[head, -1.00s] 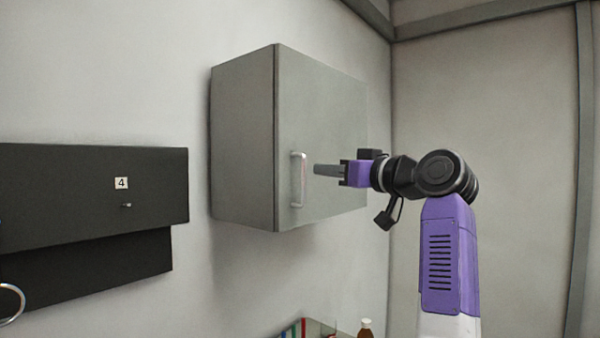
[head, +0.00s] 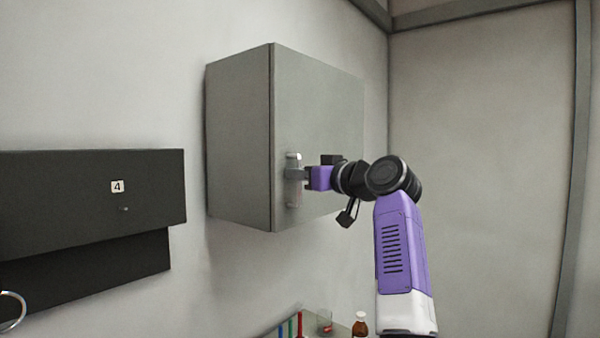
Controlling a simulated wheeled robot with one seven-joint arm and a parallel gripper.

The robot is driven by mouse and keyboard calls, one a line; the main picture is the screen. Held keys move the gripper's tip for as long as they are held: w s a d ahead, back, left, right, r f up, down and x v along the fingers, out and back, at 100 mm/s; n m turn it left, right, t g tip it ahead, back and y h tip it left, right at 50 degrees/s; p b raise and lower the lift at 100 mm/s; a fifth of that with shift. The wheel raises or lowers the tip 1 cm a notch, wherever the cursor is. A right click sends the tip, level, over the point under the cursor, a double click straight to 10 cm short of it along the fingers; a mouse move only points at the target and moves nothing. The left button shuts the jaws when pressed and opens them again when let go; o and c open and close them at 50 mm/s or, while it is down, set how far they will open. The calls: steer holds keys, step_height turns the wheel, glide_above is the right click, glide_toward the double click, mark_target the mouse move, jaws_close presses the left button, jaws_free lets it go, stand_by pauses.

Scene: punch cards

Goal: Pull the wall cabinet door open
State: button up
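The grey wall cabinet (head: 238,140) hangs on the wall in the head view. Its door (head: 318,110) faces right and looks shut. A pale vertical bar handle (head: 293,160) sits near the door's left edge. My gripper (head: 296,174) is at the middle of the handle, with its grey fingers overlapping the bar. The fingers hide the handle's middle; its top and lower end show. From this side I cannot tell whether the fingers are closed on the bar or only around it.
A dark panel (head: 90,190) with a label "4" is on the wall at left. Below the cabinet, a surface holds a brown bottle (head: 360,325), a glass beaker (head: 325,322) and coloured tubes (head: 292,326). The wall at right is clear.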

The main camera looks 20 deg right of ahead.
steer(key=shift+c, duration=0.5)
jaws_close()
stand_by(0.8)
